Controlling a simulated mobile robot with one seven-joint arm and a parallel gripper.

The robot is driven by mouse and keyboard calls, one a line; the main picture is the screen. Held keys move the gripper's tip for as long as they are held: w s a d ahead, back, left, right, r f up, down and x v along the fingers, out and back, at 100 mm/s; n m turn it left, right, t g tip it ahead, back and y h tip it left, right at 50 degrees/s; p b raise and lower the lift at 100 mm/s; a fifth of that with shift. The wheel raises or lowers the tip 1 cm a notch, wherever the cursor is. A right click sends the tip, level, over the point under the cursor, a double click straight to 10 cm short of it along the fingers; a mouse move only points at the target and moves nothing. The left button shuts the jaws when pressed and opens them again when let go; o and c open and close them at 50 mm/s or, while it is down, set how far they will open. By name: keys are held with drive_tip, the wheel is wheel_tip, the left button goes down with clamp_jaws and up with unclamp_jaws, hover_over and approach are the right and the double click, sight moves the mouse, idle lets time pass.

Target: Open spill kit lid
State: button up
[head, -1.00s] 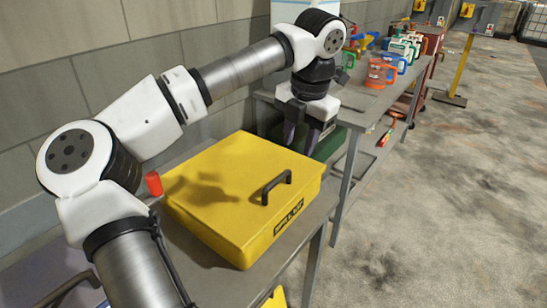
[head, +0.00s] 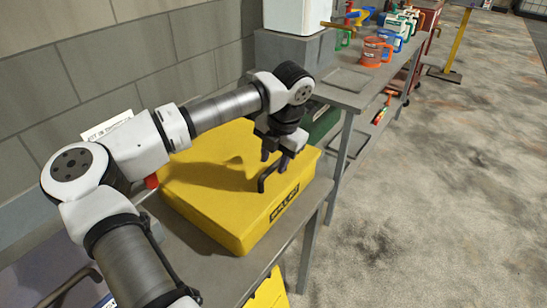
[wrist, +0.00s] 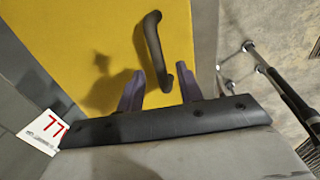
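The yellow spill kit box (head: 215,180) sits on a grey metal table with its lid shut. It has a label on its front face. A black bar handle (head: 270,178) stands on the lid near the front edge. My gripper (head: 278,160) is above the lid, close to the handle, pointing down. Whether a finger touches the handle I cannot tell.
A red cylinder (head: 151,181) stands by the box's left side, partly behind my arm. A second table (head: 345,95) with several mugs stands beyond. The floor on the right is open.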

drive_tip(key=shift+w+a+f, duration=0.1)
drive_tip(key=shift+f, duration=0.6)
clamp_jaws()
